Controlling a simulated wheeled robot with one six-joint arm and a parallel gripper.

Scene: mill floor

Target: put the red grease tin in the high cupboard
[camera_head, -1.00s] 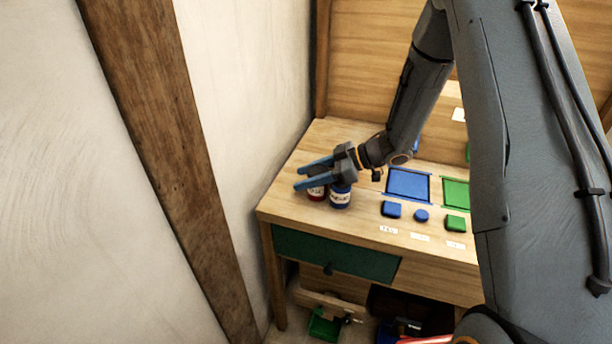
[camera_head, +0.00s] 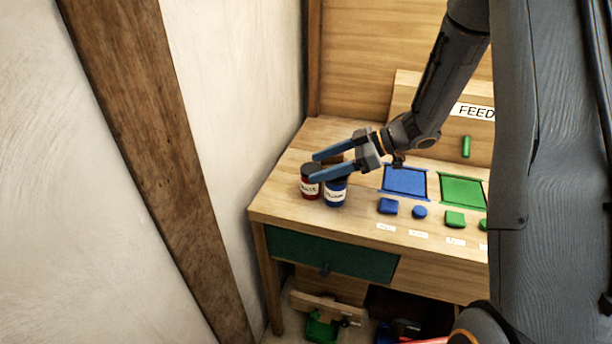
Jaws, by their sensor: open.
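The red grease tin (camera_head: 309,188) is a small upright red jar with a dark lid and a pale label. It stands at the left end of the wooden bench, close beside a blue tin (camera_head: 336,194). My gripper (camera_head: 316,167) has blue fingers pointing left, spread apart and empty. In the picture the near finger crosses the tops of both tins, and the far finger lies behind them. I cannot tell whether a finger touches either tin. The high cupboard is not seen.
The bench (camera_head: 270,205) has a green drawer (camera_head: 330,255) below the tins. Blue (camera_head: 405,181) and green (camera_head: 461,190) trays and small blocks lie to the right. A FEED box (camera_head: 440,110) stands behind. A wall and wooden post (camera_head: 150,150) bound the left side.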

